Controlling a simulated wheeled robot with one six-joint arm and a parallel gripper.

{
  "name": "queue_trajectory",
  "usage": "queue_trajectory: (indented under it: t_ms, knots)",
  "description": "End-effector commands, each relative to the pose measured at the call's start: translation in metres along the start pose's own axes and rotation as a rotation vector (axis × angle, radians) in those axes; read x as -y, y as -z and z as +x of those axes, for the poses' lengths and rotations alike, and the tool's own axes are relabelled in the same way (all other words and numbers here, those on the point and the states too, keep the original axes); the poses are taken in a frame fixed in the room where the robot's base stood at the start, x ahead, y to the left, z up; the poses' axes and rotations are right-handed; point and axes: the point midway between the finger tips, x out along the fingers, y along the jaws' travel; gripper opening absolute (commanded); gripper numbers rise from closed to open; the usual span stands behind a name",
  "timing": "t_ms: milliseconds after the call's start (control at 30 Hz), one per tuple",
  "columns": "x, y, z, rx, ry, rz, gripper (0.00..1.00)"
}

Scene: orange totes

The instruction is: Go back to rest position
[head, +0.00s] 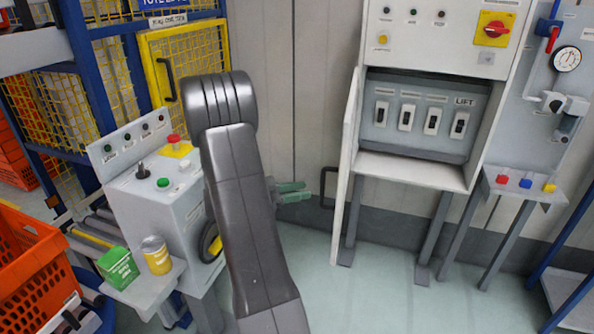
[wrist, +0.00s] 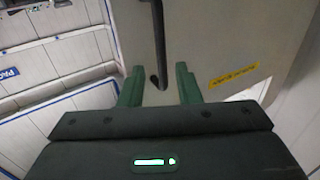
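My gripper (head: 291,191) shows in the head view just right of my dark grey arm, its green fingers pointing right toward the cabinet door (head: 347,160). In the wrist view my gripper (wrist: 159,76) has its two green fingers spread apart. A dark door handle (wrist: 157,40) lies ahead, its lower end lined up between the fingertips. In the head view a gap shows between the fingertips and the handle (head: 325,190). Nothing appears held.
An orange tote (head: 35,265) is at far left. Floor (head: 370,300) is clear in front.

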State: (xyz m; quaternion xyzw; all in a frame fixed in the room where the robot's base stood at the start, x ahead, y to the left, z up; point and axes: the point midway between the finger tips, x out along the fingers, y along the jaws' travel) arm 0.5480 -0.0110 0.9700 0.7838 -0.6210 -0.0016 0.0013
Motion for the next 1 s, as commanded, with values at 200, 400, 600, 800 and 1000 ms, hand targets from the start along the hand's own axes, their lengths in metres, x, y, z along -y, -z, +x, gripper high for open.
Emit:
queue_trajectory:
  t_ms: [200,400,600,800,1000]
  knots:
    - [-0.001,0.001,0.029,0.0,-0.004,0.0,0.3]
    - [0.0,0.002,0.058,-0.001,-0.003,0.002,0.3]
    - [0.0,0.001,0.073,-0.001,-0.001,0.002,0.3]
    - [0.0,0.001,0.074,-0.001,0.0,0.002,0.3]
    - [0.0,0.002,0.074,-0.001,0.002,0.004,0.3]
